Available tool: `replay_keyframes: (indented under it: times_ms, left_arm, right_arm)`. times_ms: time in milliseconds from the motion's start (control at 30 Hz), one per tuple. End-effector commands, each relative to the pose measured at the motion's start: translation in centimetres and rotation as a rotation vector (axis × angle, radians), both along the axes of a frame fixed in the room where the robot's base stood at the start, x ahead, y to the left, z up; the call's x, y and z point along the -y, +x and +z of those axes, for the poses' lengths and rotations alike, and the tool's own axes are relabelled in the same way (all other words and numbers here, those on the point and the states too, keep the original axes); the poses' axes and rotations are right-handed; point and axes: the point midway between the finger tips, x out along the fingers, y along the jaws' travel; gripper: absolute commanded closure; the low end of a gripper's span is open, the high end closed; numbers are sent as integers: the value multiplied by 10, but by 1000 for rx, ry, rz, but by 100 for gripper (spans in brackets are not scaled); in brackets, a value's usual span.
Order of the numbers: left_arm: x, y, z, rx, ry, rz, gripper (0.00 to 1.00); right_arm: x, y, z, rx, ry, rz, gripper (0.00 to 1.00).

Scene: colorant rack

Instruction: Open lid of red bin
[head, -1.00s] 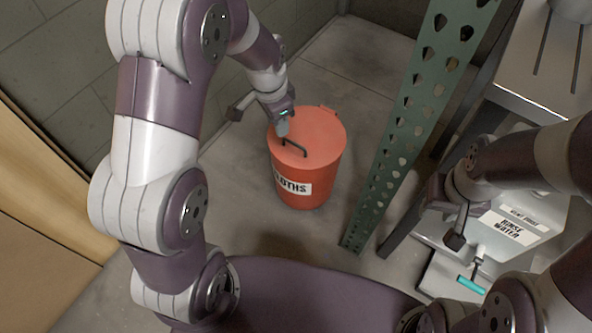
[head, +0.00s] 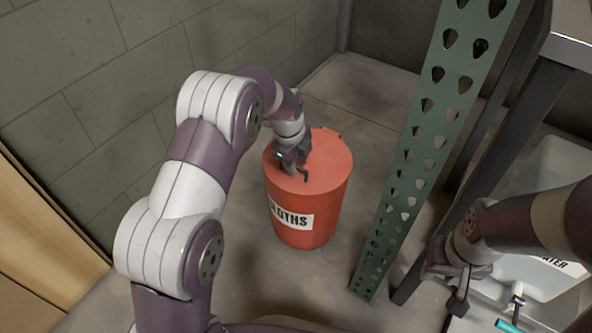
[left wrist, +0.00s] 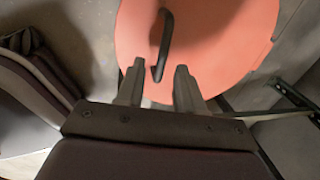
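My left gripper (head: 291,166) is over the lid beside the handle. In the left wrist view my left gripper (left wrist: 160,78) is open, with the near end of the handle showing between its fingertips. It is not closed on the handle. My right gripper (head: 455,285) hangs at the lower right, away from the bin; its fingers are partly hidden.
A green perforated post (head: 412,160) stands right of the bin. A white container (head: 540,270) with a label is behind my right arm. A block wall (head: 130,90) is on the left, with a wooden panel (head: 40,230) below it. Floor around the bin is clear.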

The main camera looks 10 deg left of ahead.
Motion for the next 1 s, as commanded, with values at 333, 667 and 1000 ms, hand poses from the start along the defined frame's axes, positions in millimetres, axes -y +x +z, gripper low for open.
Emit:
replay_keyframes:
  times_ms: [333, 667, 1000]
  left_arm:
    - [1, 2, -10, 2, 0, 0, 63]
    - [1, 2, -10, 1, -1, 1, 100]
    - [1, 2, -10, 0, 0, 1, 100]
  right_arm:
    - [0, 0, -6, 0, 0, 0, 63]
    - [0, 0, -6, 0, 0, 0, 63]
    - [0, 0, -6, 0, 0, 0, 63]
